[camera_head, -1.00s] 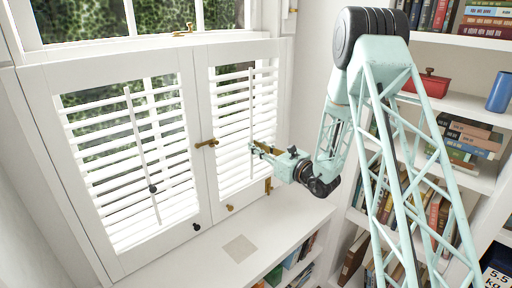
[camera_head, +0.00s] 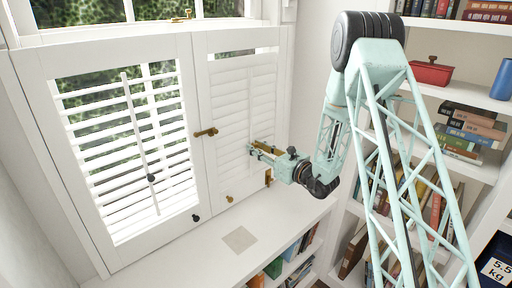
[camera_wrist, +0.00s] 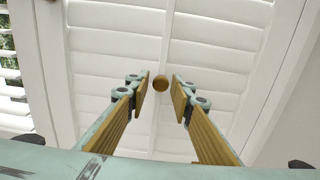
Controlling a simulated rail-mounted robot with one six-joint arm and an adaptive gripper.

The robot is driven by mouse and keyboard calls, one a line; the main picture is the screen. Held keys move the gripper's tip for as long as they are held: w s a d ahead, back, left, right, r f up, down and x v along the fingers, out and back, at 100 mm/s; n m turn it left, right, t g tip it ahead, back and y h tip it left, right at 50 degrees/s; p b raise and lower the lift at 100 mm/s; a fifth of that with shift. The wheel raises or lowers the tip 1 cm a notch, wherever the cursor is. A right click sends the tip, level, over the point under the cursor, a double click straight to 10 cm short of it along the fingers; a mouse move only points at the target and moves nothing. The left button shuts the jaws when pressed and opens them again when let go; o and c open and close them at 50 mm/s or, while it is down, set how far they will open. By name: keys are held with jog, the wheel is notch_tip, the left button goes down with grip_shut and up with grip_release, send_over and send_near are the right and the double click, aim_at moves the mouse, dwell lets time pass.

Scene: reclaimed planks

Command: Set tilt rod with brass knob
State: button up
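The right shutter panel (camera_head: 238,85) has its white slats lying flat and closed. Its thin white tilt rod shows in the wrist view (camera_wrist: 168,35), running down the middle of the slats. The round brass knob (camera_wrist: 160,84) sits on that rod, between my fingertips, with a visible gap on each side. My gripper (camera_head: 252,148) is open in front of the right panel, and its wood-toned finger pads straddle the knob. In the head view the knob is hidden or too small to tell from the fingers.
The left shutter panel (camera_head: 60,165) has open slats and a rod with a dark knob (camera_head: 151,178). A brass latch (camera_head: 205,132) lies between the panels. A white sill (camera_head: 180,262) runs below. Bookshelves with a red pot (camera_head: 431,71) and blue cup (camera_head: 502,80) stand right.

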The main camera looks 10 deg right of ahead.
jog(key=shift+o, duration=0.8)
jog(key=shift+r, duration=0.2)
jog(key=shift+s+d, duration=0.15)
jog(key=v, duration=1.1)
jog(key=shift+s, duration=0.25)
jog(key=shift+d, duration=0.2)
jog(key=shift+a+r, duration=0.1)
